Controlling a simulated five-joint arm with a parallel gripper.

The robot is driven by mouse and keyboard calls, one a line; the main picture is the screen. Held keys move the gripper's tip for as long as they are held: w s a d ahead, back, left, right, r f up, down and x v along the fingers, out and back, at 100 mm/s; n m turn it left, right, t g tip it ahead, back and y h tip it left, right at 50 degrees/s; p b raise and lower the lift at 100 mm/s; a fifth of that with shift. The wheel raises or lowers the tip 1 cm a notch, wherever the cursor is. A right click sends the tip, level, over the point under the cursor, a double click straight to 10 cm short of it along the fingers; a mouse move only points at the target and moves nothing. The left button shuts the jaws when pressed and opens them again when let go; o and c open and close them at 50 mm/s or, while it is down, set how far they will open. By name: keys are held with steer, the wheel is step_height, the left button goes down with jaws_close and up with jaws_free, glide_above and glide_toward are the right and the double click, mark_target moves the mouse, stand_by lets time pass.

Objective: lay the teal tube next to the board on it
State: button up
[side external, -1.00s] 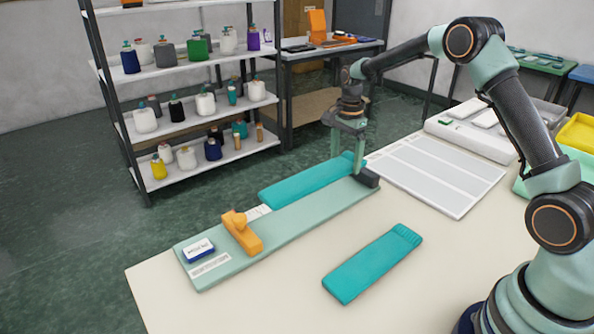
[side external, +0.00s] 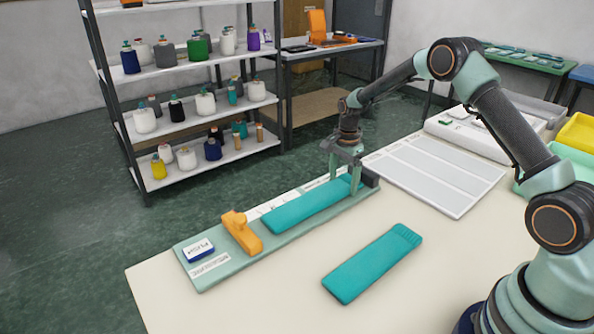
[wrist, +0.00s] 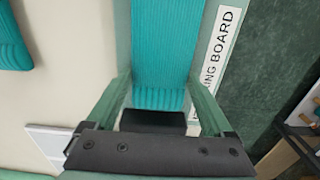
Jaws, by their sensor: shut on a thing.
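A ribbed teal tube (side external: 305,207) lies lengthwise along the pale green board (side external: 222,270), between the orange piece and the dark end block. It also shows in the wrist view (wrist: 165,45). My gripper (side external: 345,186) is shut on its right end, one finger on each side, near the dark end block (side external: 371,177). I cannot tell whether the tube rests fully on the board. A second teal tube (side external: 372,264) lies flat on the table in front of the board, apart from it. Its edge shows at the left of the wrist view (wrist: 12,40).
An orange piece (side external: 241,232) and a white and blue block (side external: 198,249) sit at the board's left end. A label strip (wrist: 217,60) runs along the board's far edge. A white striped panel (side external: 435,178) lies to the right. Bare table surrounds the second tube.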

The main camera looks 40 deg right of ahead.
steer(key=o, duration=1.1)
steer(key=s+a+r+n+t, duration=0.1)
steer(key=s+a+r+n, duration=0.1)
steer(key=r, duration=0.8)
steer(key=s+a+r+n, duration=0.1)
steer(key=s+r+n, duration=0.1)
steer(key=r, duration=0.7)
steer(key=shift+s+a+r+n+t, duration=0.75)
steer(key=shift+s+a+n, duration=0.65)
steer(key=shift+s+n, duration=1.25)
steer(key=shift+s+a+r+n+t, duration=0.75)
steer(key=shift+s+a+n, duration=0.95)
steer(key=shift+s, duration=1.6)
steer(key=shift+s+a+r+n+t, duration=0.7)
steer(key=shift+s+a+n, duration=0.4)
steer(key=shift+s+n, duration=1.7)
